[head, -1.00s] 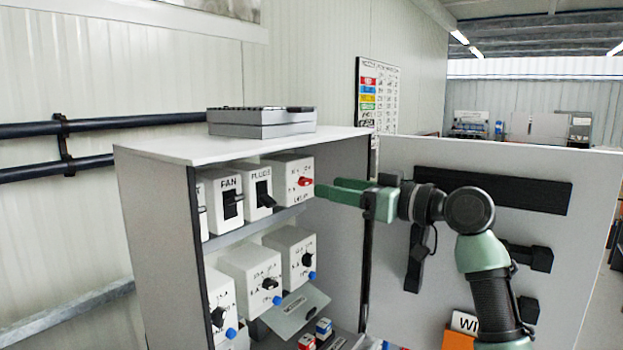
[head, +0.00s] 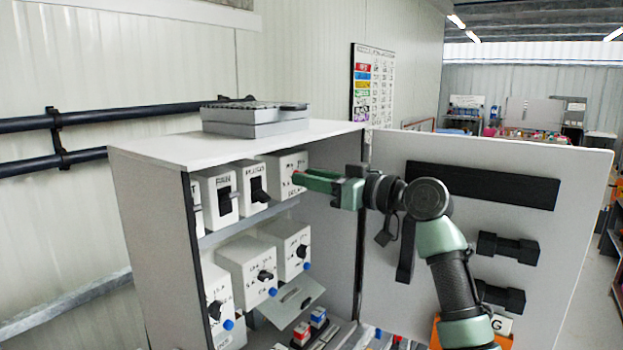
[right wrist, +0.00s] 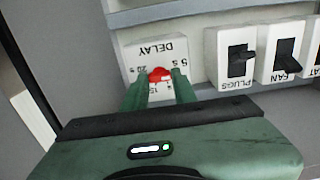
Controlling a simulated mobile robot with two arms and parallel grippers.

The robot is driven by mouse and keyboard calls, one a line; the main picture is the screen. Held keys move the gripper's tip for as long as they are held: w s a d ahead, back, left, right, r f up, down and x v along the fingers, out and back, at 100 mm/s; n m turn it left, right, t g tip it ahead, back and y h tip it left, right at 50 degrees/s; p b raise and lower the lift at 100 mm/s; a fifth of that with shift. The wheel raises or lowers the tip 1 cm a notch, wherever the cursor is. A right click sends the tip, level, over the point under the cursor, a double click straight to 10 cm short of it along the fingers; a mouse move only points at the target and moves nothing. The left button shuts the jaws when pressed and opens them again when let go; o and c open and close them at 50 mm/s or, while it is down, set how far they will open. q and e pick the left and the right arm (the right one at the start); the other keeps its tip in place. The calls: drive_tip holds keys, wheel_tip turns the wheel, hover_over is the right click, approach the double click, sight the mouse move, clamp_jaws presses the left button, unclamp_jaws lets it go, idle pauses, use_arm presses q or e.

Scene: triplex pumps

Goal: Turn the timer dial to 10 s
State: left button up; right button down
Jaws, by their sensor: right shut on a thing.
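The timer is a white box (right wrist: 150,50) lettered DELAY, at the right end of the cabinet's upper row. It also shows in the head view (head: 290,163). Its red dial (right wrist: 160,74) has numbers around it and appears upside down in the right wrist view. My right gripper (right wrist: 160,84) is shut on the red dial, with a green finger on either side. In the head view the right gripper (head: 298,178) reaches the box from the right and hides most of the dial. The exact dial setting is hard to read. My left gripper is not in view.
FAN (head: 219,196) and PLUGS (head: 251,187) switch boxes stand left of the timer. Boxes with black knobs (head: 247,272) fill the row below. The open cabinet door (head: 575,190) is behind my right arm. A grey case (head: 255,118) lies on top.

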drive_tip(key=shift+m, duration=0.3)
drive_tip(key=m+p, duration=0.4)
drive_tip(key=m, duration=0.7)
drive_tip(key=shift+r, duration=0.1)
drive_tip(key=shift+p, duration=0.3)
idle(0.4)
drive_tip(key=c, duration=1.1)
unclamp_jaws()
drive_tip(key=shift+w, duration=0.1)
